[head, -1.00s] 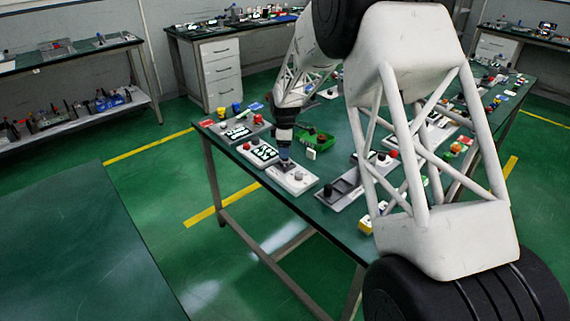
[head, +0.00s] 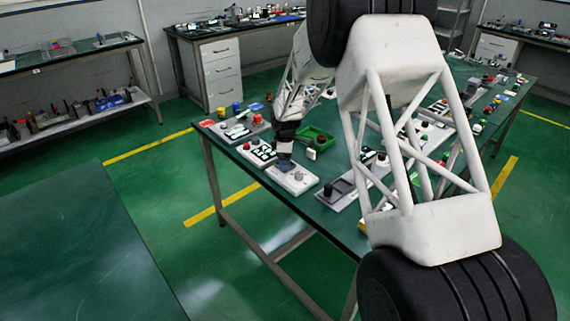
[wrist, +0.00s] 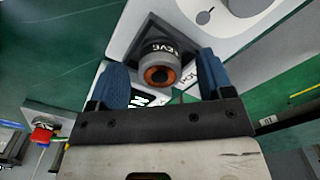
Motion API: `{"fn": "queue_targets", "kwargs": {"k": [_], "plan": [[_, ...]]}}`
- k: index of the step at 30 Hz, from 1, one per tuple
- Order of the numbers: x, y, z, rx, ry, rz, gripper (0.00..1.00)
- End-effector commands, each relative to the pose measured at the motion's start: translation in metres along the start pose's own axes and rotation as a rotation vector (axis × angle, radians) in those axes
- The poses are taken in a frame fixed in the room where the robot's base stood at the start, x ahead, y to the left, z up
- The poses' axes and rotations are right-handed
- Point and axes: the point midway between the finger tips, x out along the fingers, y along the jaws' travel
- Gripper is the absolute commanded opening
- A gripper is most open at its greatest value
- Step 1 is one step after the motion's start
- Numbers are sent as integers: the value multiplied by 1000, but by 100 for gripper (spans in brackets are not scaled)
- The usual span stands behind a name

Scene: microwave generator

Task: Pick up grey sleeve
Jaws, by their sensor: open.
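The gripper is open, with a gap to the sleeve on each side. In the head view, my gripper (head: 284,164) is low over the left part of the white panel (head: 292,181). I cannot make out the sleeve for certain there, as the gripper covers that end.
The green table (head: 230,165) is crowded.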

Motion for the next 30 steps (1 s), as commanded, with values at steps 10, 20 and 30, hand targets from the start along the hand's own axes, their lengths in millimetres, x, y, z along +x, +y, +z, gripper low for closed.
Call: {"fn": "queue_targets", "kwargs": {"k": [10,20,30], "plan": [[0,0,0,0,0,0,74],[0,0,0,0,0,0,51],[0,0,0,0,0,1,15]]}}
